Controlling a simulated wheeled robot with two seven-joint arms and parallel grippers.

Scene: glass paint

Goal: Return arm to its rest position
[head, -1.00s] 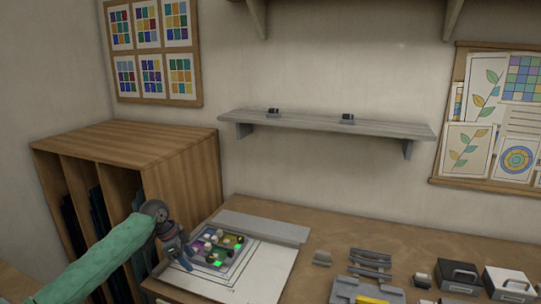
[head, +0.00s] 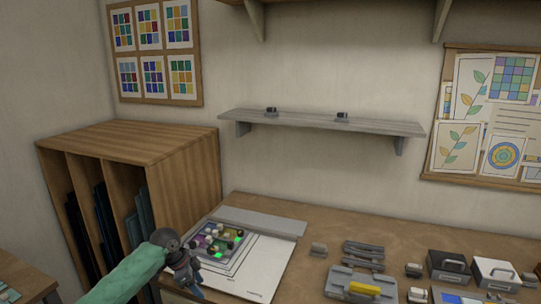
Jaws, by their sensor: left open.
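My left gripper (head: 194,285) hangs at the end of my green-sleeved left arm at the lower left, with its fingers pointing down. It is open, and I see nothing between its fingers. It is in front of the near left edge of the white board (head: 262,262) on the workbench. A colored panel (head: 243,262) with several small pieces on it lies on the board, behind and to the right of the gripper. My right gripper is not in view.
A wooden rack (head: 130,139) with upright slots stands left of the bench (head: 325,220). A grey case with a yellow handle (head: 362,287) and black (head: 447,268) and white (head: 494,274) boxes stand at the right. A grey shelf (head: 320,122) is on the wall above.

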